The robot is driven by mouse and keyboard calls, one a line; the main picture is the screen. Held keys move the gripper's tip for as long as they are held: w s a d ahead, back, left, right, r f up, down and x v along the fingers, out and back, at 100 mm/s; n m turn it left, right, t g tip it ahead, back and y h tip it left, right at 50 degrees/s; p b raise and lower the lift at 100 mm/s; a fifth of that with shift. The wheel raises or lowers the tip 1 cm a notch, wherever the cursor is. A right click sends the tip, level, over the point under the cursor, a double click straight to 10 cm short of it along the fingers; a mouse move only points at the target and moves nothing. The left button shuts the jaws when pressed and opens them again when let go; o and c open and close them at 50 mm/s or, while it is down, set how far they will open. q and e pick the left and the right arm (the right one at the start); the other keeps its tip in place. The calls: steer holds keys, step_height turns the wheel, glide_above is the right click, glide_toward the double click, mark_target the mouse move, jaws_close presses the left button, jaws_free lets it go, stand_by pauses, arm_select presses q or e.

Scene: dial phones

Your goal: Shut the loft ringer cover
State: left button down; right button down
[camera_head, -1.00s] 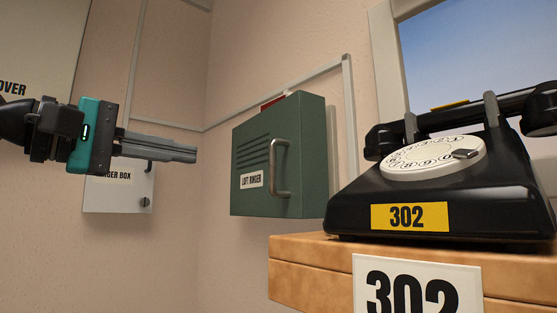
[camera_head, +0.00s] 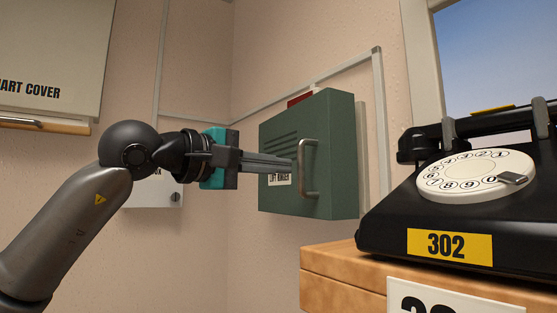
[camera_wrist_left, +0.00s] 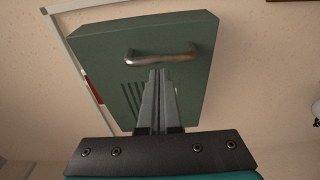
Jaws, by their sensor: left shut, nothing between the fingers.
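The green loft ringer cover (camera_head: 335,150) is on the wall in the middle of the head view, with a metal handle (camera_head: 309,168) on its front and a label partly hidden by my gripper. A red part (camera_head: 300,99) shows behind its top edge. My left gripper (camera_head: 290,163) is shut and empty, its fingertips in front of the cover, just left of the handle. In the left wrist view the cover (camera_wrist_left: 195,75) fills the middle. The shut fingers (camera_wrist_left: 158,75) point at the handle (camera_wrist_left: 162,56); I cannot tell whether they touch. My right gripper is not in view.
A black dial phone (camera_head: 500,215) labelled 302 stands on a wooden shelf (camera_head: 330,285) at the right. A white box (camera_head: 150,195) is on the wall behind my left arm. A large pale cover (camera_head: 50,60) hangs at upper left.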

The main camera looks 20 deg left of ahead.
mark_target(303, 166)
arm_select(q)
steer(key=shift+d, duration=0.25)
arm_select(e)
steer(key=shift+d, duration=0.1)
arm_select(q)
steer(key=d, duration=0.1)
steer(key=w+d, duration=0.1)
steer(key=d, duration=0.1)
steer(key=shift+w+d, duration=0.25)
steer(key=shift+d, duration=0.1)
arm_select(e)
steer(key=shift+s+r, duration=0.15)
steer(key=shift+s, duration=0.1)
arm_select(q)
steer(key=shift+s+a, duration=0.1)
steer(key=shift+a, duration=0.05)
